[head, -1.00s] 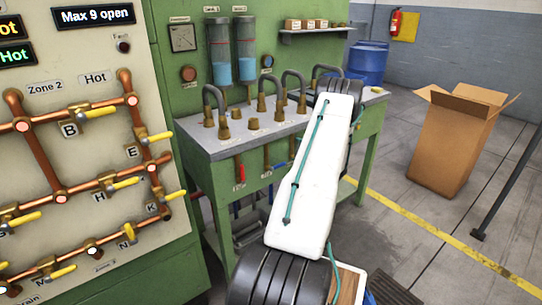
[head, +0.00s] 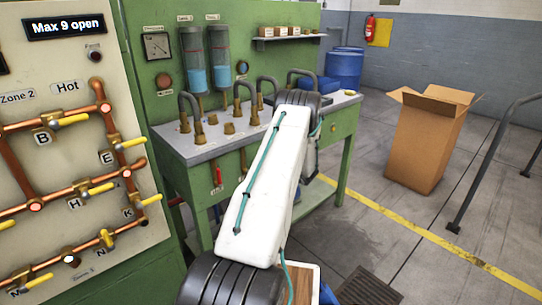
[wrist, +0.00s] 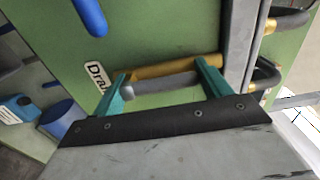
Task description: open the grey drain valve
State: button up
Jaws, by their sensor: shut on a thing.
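The grey drain valve handle (wrist: 165,86) shows in the wrist view, lying between the two green fingers of my gripper (wrist: 162,88). A brass valve body (wrist: 178,68) runs along the handle's far side. A partly covered "Drain" label (wrist: 97,77) is on the green panel beside it. My gripper is shut on the grey handle. In the head view my arm hides the gripper and the drain valve at the bench.
The green bench (head: 205,150) carries bent pipes and brass fittings. A red handle (head: 217,176) hangs at its front. In the wrist view a blue handle (wrist: 90,17) is near the top. A cardboard box (head: 425,140) stands on open floor at right.

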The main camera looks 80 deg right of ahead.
jog(key=o, duration=1.3)
jog(key=shift+w+r, duration=0.15)
jog(key=shift+w, duration=0.25)
jog(key=shift+s, duration=0.1)
jog(key=shift+s, duration=0.1)
jog(key=v, duration=0.7)
jog(key=shift+s+a, duration=0.25)
jog(key=shift+a, duration=0.05)
